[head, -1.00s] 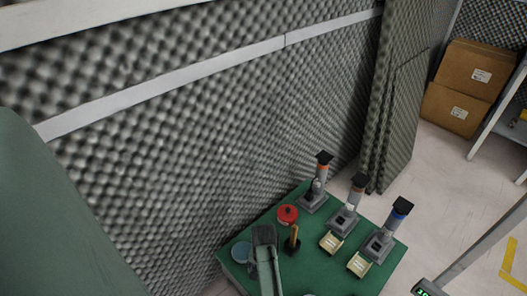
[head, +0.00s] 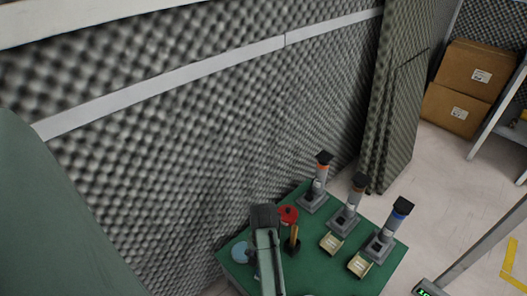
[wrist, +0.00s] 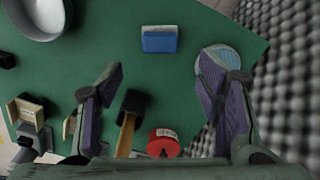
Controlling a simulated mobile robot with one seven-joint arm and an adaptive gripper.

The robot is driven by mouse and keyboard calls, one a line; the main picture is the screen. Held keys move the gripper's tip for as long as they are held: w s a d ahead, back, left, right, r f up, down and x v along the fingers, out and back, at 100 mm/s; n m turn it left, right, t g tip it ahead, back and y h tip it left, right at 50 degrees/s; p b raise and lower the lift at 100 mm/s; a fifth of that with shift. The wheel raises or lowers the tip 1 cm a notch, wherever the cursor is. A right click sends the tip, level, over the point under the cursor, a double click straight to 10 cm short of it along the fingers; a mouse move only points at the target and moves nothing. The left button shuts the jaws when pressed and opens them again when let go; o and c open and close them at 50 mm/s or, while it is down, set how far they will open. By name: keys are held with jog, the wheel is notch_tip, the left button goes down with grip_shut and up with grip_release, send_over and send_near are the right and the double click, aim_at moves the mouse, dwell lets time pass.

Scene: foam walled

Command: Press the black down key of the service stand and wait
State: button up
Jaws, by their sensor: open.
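A slanted grey post with a small green-lit display box (head: 425,288) stands at the lower right edge in the head view. It may be the service stand; I cannot make out a black down key on it. My gripper (head: 265,216) is over the wall side of the green table, well left of that post. In the wrist view my gripper (wrist: 162,65) is open, with nothing between its fingers, pointing down at the tabletop. The post is not visible in the wrist view.
The green table (head: 320,277) holds three upright devices, a red tin (head: 289,214) and a wooden-handled black mallet (wrist: 128,118). A blue-and-white block (wrist: 159,40), a white bowl (wrist: 42,14) and a pale blue disc (wrist: 219,57) also lie there. A foam wall (head: 190,150) rises close behind.

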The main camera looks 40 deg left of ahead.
grip_shut()
dwell(0.6)
dwell(1.2)
